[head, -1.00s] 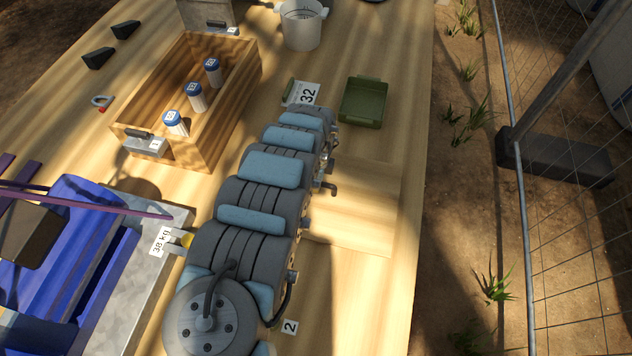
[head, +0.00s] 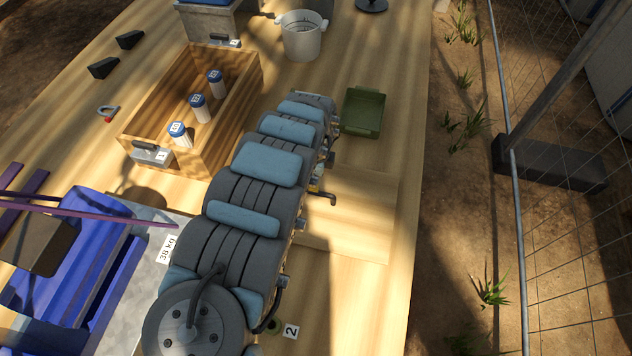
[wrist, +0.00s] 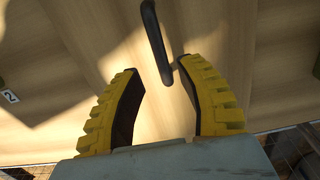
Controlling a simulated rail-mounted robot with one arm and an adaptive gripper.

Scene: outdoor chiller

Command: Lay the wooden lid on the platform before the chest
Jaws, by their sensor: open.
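The wooden lid (head: 360,218) is a pale square panel lying flat on the wooden platform (head: 345,300), to the right of my arm. Its dark bar handle (head: 322,197) shows beside the arm. In the wrist view the handle (wrist: 155,40) stands just beyond the two yellow-backed fingers. My gripper (wrist: 159,68) is open and empty, with the handle in line with the gap and apart from both fingers. In the head view my arm mostly hides the gripper. The wooden chest (head: 228,128) is open, left of the arm, with three blue-capped jars inside.
A green tray (head: 364,112) stands behind the lid, and a white pot (head: 301,36) farther back. A blue object (head: 75,260) and a grey slab marked 38 kg (head: 150,265) are at the left. The platform's right edge is close to the lid.

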